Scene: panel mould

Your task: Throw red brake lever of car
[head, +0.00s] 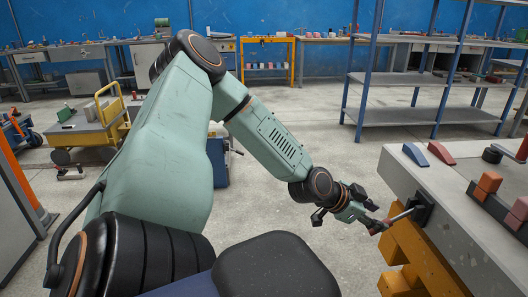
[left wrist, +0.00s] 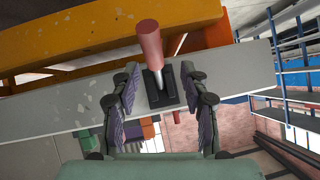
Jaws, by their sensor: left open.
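The red brake lever shows in the left wrist view as a red handle (left wrist: 150,42) on a silver shaft, rising from a dark slotted base (left wrist: 165,93). In the head view its dark base (head: 421,209) is on the end face of the grey slab, and the shaft slants left and down from it. My left gripper (head: 371,214) is at the handle end of the lever. In the left wrist view the left gripper's (left wrist: 160,76) fingers are open, one on each side of the shaft and base, with gaps visible. The right gripper is out of view.
The grey slab (head: 460,205) rests on an orange support (head: 412,255). On top are a blue block (head: 415,154), a red block (head: 441,152) and a dark rail with orange-pink blocks (head: 489,184). A blue shelf rack (head: 420,115) stands behind.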

